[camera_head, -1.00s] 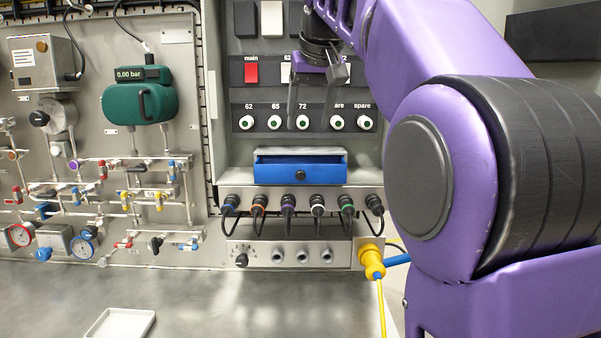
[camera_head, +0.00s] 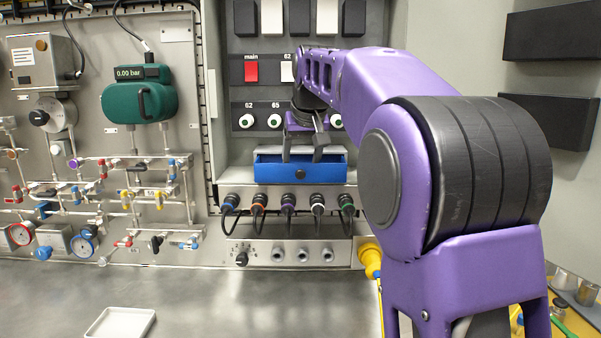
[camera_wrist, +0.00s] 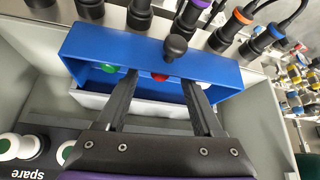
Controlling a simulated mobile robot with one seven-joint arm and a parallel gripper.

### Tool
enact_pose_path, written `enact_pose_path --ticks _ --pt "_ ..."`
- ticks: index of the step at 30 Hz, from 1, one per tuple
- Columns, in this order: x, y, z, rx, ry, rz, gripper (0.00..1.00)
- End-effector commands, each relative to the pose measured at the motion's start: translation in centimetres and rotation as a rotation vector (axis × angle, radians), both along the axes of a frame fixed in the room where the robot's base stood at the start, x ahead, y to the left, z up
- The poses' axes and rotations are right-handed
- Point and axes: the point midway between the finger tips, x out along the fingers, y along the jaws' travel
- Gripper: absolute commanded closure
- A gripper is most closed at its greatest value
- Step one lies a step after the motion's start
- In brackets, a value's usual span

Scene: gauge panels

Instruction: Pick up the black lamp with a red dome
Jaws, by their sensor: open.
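A small red dome (camera_wrist: 160,76) shows inside the open blue drawer (camera_head: 264,171) in the wrist view, between my two fingertips. Its lower body is hidden by the drawer front, so I cannot see the black part. The blue drawer front also shows in the wrist view (camera_wrist: 215,72), with a black knob (camera_wrist: 175,47) on it. My gripper (camera_head: 302,158) is open, pointing down over the drawer, its fingertips at about the rim. In the wrist view my gripper (camera_wrist: 160,78) has one finger on each side of the red dome, with no visible contact.
A green dome (camera_wrist: 108,68) sits in the drawer, left of my fingers in the wrist view. Several black connectors with cables (camera_head: 288,203) line the ledge below the drawer. White buttons (camera_head: 274,121) are on the panel behind. A white tray (camera_head: 120,323) lies on the bench.

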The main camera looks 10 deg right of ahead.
Motion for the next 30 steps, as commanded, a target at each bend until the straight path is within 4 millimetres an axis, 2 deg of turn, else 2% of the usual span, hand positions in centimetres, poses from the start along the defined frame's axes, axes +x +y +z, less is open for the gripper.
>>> enact_pose_path --ticks 5,16,30 --pt "-0.01 0.0 -0.01 0.0 0.0 0.0 0.32" --pt "-0.03 0.0 0.03 0.0 0.0 0.0 0.98" --pt "-0.21 0.04 0.41 0.0 0.0 0.0 1.0"
